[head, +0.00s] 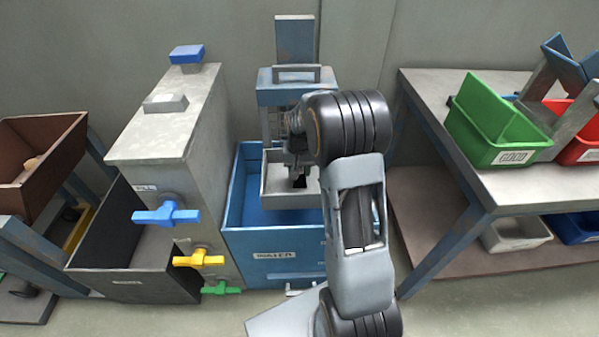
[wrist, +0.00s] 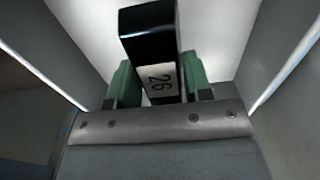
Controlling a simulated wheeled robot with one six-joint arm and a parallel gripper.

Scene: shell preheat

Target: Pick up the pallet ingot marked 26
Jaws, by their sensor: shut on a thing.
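The ingot marked 26 (wrist: 150,35) is a dark block with a white label reading "26", seen close up in the wrist view. My gripper (wrist: 157,85) has its green fingers on either side of the ingot and is shut on it. In the head view my gripper (head: 299,172) reaches into a light grey tray (head: 290,200), and a small dark shape shows there. The ingot's lower end and whether it touches the tray floor cannot be made out.
The tray sits over a blue bin labelled WATER (head: 275,245). Left stands a grey cabinet (head: 165,135) with blue, yellow and green valve handles and a dark bin (head: 130,265). Right is a table (head: 430,90) with a green bin (head: 495,120) labelled GOOD and a red bin (head: 580,140).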

